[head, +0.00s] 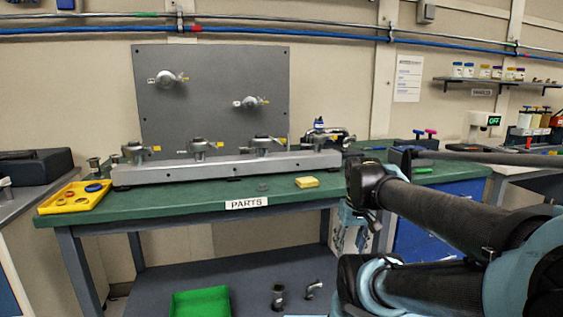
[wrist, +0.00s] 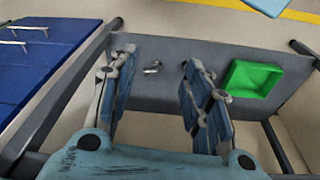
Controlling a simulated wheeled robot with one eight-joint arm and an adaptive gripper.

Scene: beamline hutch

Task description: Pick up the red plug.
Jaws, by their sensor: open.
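I cannot make out the red plug for certain. My gripper (head: 350,238) hangs fingers-down in front of the bench's front edge, to the left of and below those tops. In the wrist view my gripper (wrist: 158,85) is open and empty. A metal elbow fitting (wrist: 152,67) lies on the lower shelf between the fingers in the picture, well below them.
The green bench (head: 150,203) carries a metal rail with valves (head: 230,168), a yellow tray of rings (head: 48,207) and a yellow block (head: 307,182). A green bin (head: 200,302) and metal fittings (head: 278,296) sit on the lower shelf (head: 245,275). Blue drawers (head: 435,225) stand right.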

